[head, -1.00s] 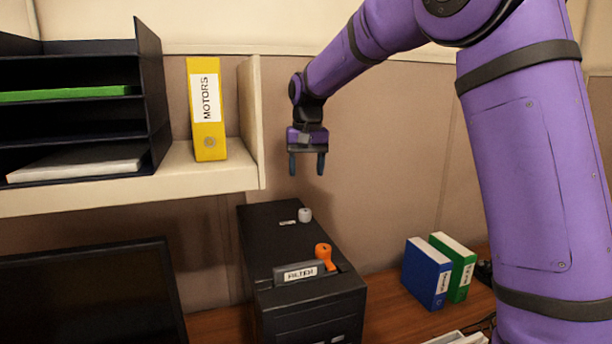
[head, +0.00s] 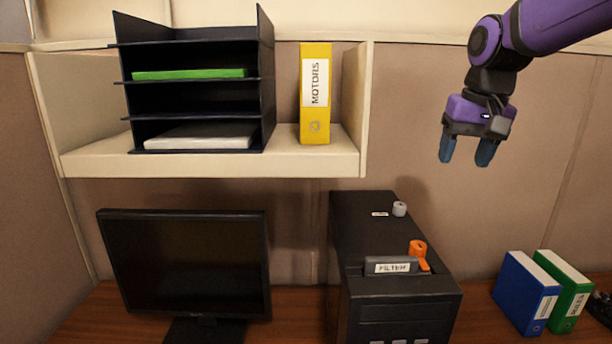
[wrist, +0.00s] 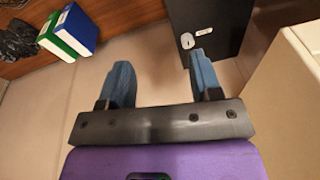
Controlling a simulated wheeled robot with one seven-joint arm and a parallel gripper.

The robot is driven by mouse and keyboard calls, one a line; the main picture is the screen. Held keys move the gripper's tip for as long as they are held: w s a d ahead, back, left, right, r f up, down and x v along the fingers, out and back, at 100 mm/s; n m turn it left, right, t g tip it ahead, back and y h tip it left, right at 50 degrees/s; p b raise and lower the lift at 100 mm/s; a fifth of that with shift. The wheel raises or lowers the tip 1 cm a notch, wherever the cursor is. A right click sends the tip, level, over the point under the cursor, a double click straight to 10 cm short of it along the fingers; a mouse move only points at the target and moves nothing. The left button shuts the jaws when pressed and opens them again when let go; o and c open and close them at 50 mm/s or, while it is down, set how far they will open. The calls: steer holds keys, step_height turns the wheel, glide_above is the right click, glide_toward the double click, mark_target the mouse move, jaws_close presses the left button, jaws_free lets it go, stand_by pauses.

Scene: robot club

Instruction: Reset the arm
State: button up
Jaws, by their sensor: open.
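My gripper (head: 466,152) hangs at the upper right of the head view, fingers pointing down. Its two blue fingers are apart with nothing between them. It is above and to the right of the black machine (head: 345,260), clear of it and of the shelf. In the wrist view my gripper (wrist: 160,85) also shows open and empty, with the beige wall panel behind it.
A shelf (head: 220,168) holds a dark tray rack (head: 268,90) and a yellow MOTORS binder (head: 314,125). Below are a monitor (head: 185,265), a FILTER slot piece (head: 391,267), an orange lever (head: 417,248), a grey knob (head: 399,208), a blue binder (head: 520,300) and a green binder (head: 572,312).

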steer(key=s+d+f+t, duration=0.1)
steer(key=s+f, duration=0.1)
steer(key=s, duration=0.8)
steer(key=s+d+f+n+t, duration=0.1)
steer(key=s+f+t, duration=0.1)
steer(key=s, duration=0.9)
steer(key=shift+s+d+f+h, duration=0.25)
steer(key=shift+d+f+h, duration=0.05)
steer(key=shift+f, duration=0.1)
